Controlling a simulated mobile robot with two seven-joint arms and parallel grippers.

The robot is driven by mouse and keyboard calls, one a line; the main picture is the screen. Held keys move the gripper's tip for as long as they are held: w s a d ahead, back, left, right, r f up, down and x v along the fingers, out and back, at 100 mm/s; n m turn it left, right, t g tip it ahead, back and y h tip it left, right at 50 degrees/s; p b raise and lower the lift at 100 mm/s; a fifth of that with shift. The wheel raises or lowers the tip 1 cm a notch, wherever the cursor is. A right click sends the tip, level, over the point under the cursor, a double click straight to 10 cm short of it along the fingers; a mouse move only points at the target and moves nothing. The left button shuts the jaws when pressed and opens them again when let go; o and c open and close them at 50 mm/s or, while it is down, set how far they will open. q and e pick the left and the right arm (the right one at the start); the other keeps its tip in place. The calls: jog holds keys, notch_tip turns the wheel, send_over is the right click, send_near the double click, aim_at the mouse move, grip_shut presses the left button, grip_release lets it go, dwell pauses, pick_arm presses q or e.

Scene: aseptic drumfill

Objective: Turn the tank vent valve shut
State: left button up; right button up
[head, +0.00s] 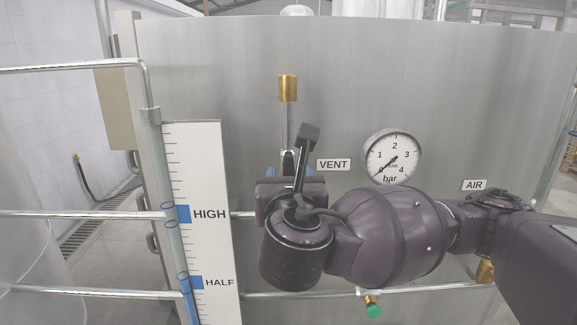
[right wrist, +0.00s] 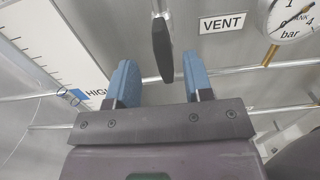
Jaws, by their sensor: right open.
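The tank vent valve sits on a steel pipe with a brass end (head: 287,88), left of the VENT label (head: 333,164). In the right wrist view its dark lever (right wrist: 162,48) points toward the camera, between and slightly beyond the blue fingertips. My right gripper (head: 288,168) is open in front of the valve; it also shows in the right wrist view (right wrist: 158,66). I see no clear contact between fingers and lever. In the head view my wrist hides most of the lever and the valve's lower part. My left gripper is not in view.
A pressure gauge (head: 393,157) is right of the valve. A level board (head: 200,220) marked HIGH and HALF stands left. Steel rails (head: 80,215) run across the front. A green-ended fitting (head: 373,310) sits low, and an AIR label (head: 474,185) is at right.

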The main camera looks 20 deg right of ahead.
aim_at(289, 167)
jog(key=p+x, duration=0.1)
jog(key=x, duration=0.6)
jog(key=shift+d, duration=0.1)
jog(key=shift+f, duration=0.1)
grip_shut()
